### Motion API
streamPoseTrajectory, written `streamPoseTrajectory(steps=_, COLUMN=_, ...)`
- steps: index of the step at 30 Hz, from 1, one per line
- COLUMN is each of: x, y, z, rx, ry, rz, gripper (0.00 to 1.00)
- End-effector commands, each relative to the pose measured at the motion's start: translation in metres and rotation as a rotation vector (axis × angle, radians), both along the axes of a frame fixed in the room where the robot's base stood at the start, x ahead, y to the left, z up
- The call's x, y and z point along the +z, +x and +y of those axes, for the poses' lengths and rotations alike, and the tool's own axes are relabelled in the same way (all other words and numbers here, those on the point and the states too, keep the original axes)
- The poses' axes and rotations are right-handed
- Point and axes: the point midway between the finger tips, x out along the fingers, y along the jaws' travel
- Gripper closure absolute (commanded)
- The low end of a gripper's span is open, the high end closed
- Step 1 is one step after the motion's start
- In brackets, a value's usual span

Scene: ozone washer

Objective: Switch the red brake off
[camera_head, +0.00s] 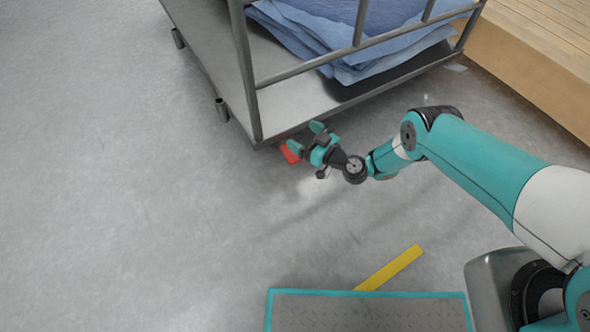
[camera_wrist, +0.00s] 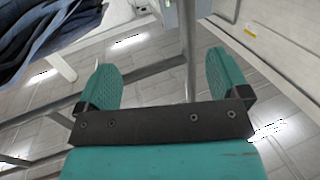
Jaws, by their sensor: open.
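The red brake (camera_head: 291,152) shows in the head view as a small red piece low at the cart's near corner, just above the floor. My gripper (camera_head: 305,139) is close to it, slightly right of and above it in the picture, and partly covers it. Whether they touch cannot be told. In the wrist view my gripper (camera_wrist: 165,82) is open, with its two teal fingers apart and nothing held between them. A grey metal cart rail stands beyond the fingers. The red brake does not show in the wrist view.
The metal cart (camera_head: 215,62) has upright posts and rails close to my gripper and carries blue folded cloths (camera_head: 345,30). A wooden platform (camera_head: 540,65) lies at the right. A yellow strip (camera_head: 390,268) is on the floor. The floor at the left is clear.

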Motion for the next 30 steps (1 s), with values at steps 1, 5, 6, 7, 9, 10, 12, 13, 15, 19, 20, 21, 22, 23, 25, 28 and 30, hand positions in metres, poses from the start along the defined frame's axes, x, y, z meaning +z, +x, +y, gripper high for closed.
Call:
streamPoseTrajectory(steps=1, x=-0.058, y=-0.018, z=-0.011, rx=-0.048, ry=0.007, rz=-0.005, gripper=0.06)
streamPoseTrajectory(steps=5, x=-0.129, y=-0.054, z=-0.038, rx=-0.171, ry=0.012, rz=-0.033, gripper=0.06)
streamPoseTrajectory(steps=6, x=-0.144, y=-0.064, z=-0.044, rx=-0.2, ry=0.011, rz=-0.038, gripper=0.06)
streamPoseTrajectory(steps=7, x=-0.154, y=-0.07, z=-0.049, rx=-0.218, ry=0.01, rz=-0.042, gripper=0.06)
streamPoseTrajectory(steps=9, x=-0.169, y=-0.082, z=-0.057, rx=-0.254, ry=0.005, rz=-0.046, gripper=0.06)
streamPoseTrajectory(steps=10, x=-0.174, y=-0.085, z=-0.059, rx=-0.264, ry=0.004, rz=-0.047, gripper=0.06)
streamPoseTrajectory(steps=12, x=-0.18, y=-0.09, z=-0.063, rx=-0.282, ry=0.003, rz=-0.049, gripper=0.06)
streamPoseTrajectory(steps=13, x=-0.182, y=-0.09, z=-0.063, rx=-0.285, ry=0.002, rz=-0.051, gripper=0.06)
streamPoseTrajectory(steps=15, x=-0.183, y=-0.087, z=-0.061, rx=-0.288, ry=0.001, rz=-0.052, gripper=0.06)
streamPoseTrajectory(steps=19, x=-0.186, y=-0.073, z=-0.052, rx=-0.286, ry=0.002, rz=-0.052, gripper=0.06)
streamPoseTrajectory(steps=20, x=-0.186, y=-0.069, z=-0.049, rx=-0.286, ry=0.002, rz=-0.052, gripper=0.06)
streamPoseTrajectory(steps=21, x=-0.187, y=-0.064, z=-0.045, rx=-0.286, ry=0.002, rz=-0.052, gripper=0.06)
streamPoseTrajectory(steps=22, x=-0.188, y=-0.06, z=-0.043, rx=-0.287, ry=0.001, rz=-0.051, gripper=0.06)
streamPoseTrajectory(steps=23, x=-0.188, y=-0.056, z=-0.041, rx=-0.287, ry=0.002, rz=-0.052, gripper=0.06)
streamPoseTrajectory(steps=25, x=-0.188, y=-0.048, z=-0.034, rx=-0.285, ry=0.002, rz=-0.051, gripper=0.06)
streamPoseTrajectory(steps=28, x=-0.188, y=-0.038, z=-0.027, rx=-0.286, ry=0.0, rz=-0.051, gripper=0.06)
streamPoseTrajectory(steps=30, x=-0.188, y=-0.03, z=-0.023, rx=-0.286, ry=0.0, rz=-0.051, gripper=0.06)
